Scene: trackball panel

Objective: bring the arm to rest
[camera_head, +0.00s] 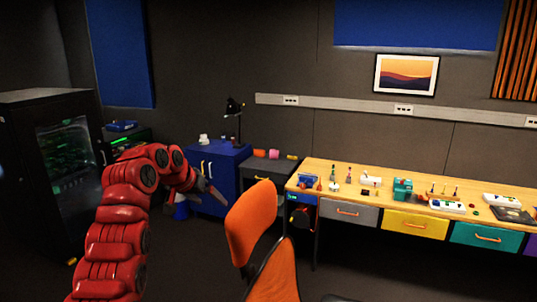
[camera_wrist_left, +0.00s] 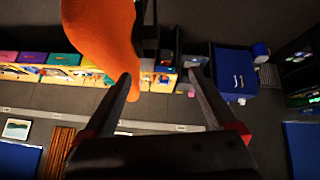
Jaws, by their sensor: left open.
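My left arm, red and jointed, comes in from the lower left of the head view. Its left gripper (camera_head: 214,193) is in the air in front of the blue cabinet and to the left of the orange chair. In the left wrist view the two dark fingers of the left gripper (camera_wrist_left: 160,78) stand wide apart with nothing held between them. That view is turned upside down, with the orange chair (camera_wrist_left: 100,30) near the left finger. I do not see my right gripper in either view.
An orange chair back (camera_head: 252,222) stands close right of the gripper, with another in front. A wooden workbench (camera_head: 460,187) with coloured drawers runs along the right. A blue cabinet (camera_head: 226,165) stands behind; a black rack (camera_head: 25,190) is at left. Dark floor is open between.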

